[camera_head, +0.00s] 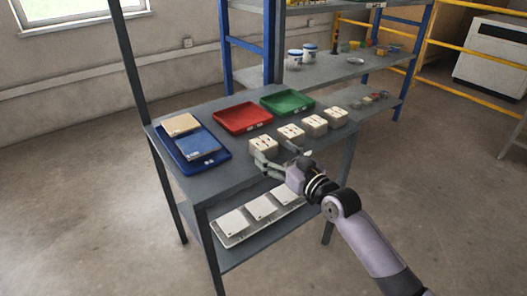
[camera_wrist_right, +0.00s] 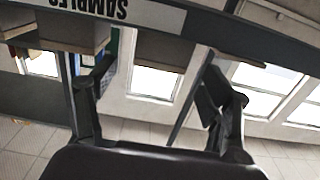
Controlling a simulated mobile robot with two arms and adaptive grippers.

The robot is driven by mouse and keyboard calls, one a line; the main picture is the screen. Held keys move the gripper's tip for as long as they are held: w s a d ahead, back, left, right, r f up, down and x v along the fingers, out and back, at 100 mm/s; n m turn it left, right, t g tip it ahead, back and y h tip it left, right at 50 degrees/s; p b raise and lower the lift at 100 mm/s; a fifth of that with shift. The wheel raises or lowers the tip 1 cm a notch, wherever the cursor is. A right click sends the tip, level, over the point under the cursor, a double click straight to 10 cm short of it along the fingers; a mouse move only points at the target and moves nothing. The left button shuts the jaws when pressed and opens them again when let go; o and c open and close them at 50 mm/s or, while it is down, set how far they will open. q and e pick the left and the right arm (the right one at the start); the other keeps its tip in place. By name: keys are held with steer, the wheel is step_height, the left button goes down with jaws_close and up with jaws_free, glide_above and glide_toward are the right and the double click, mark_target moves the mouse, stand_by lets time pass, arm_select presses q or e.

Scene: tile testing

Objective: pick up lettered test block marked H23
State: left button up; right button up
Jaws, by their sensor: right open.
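Several pale test blocks stand in a row along the right side of the grey table (camera_head: 230,178) in the head view: a nearest block (camera_head: 263,145), a second block (camera_head: 291,131), a third block (camera_head: 314,124) and a far block (camera_head: 336,115). Their markings are too small to read, so I cannot tell which is H23. My right gripper (camera_head: 277,155) is open and empty at the table's front edge, close to the nearest block. Its spread fingers also show in the right wrist view (camera_wrist_right: 160,88). My left gripper is out of view.
A red tray (camera_head: 242,117) and a green tray (camera_head: 287,101) lie behind the blocks. A blue tray (camera_head: 213,162) with tiles is at left. The lower shelf holds pale tiles (camera_head: 262,207). A SAMPLES label (camera_wrist_right: 125,12) shows upside down in the wrist view.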

mark_target(263, 142)
steer(key=b+x, duration=0.1)
steer(key=x, duration=0.5)
steer(key=shift+f, duration=0.1)
steer(key=shift+c, duration=0.3)
steer(key=c, duration=1.5)
steer(key=shift+c, duration=0.2)
steer(key=shift+r, duration=0.25)
